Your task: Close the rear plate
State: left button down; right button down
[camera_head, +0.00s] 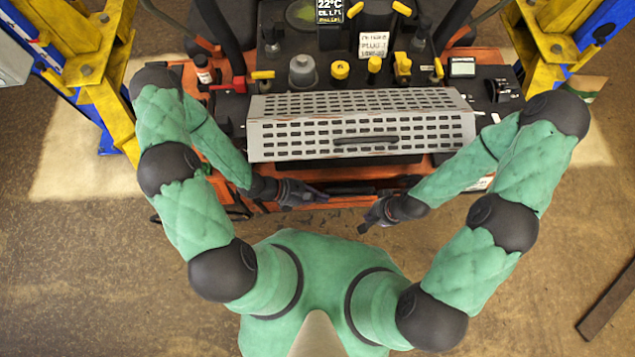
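The rear plate (300,126) is a grey slotted cover with a dark handle (366,140) on its front face. It lies across the rear of the mower, with a dark gap visible under its lower edge. Whether it is latched cannot be told. My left gripper (310,193) is below the plate's lower edge, left of the handle. My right gripper (369,217) is lower and further right, in front of the mower's rear. Both appear apart from the plate and the handle. Their fingers are small and dark, so their opening is unclear.
The mower's dark deck carries yellow knobs (340,69), a grey cap (302,70) and a small display (462,67) behind the plate. Yellow lift posts (101,70) (549,45) flank the mower. A dark bar (608,300) lies on the floor at right.

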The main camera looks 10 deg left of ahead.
pick_arm(q)
jog(key=v, duration=1.2)
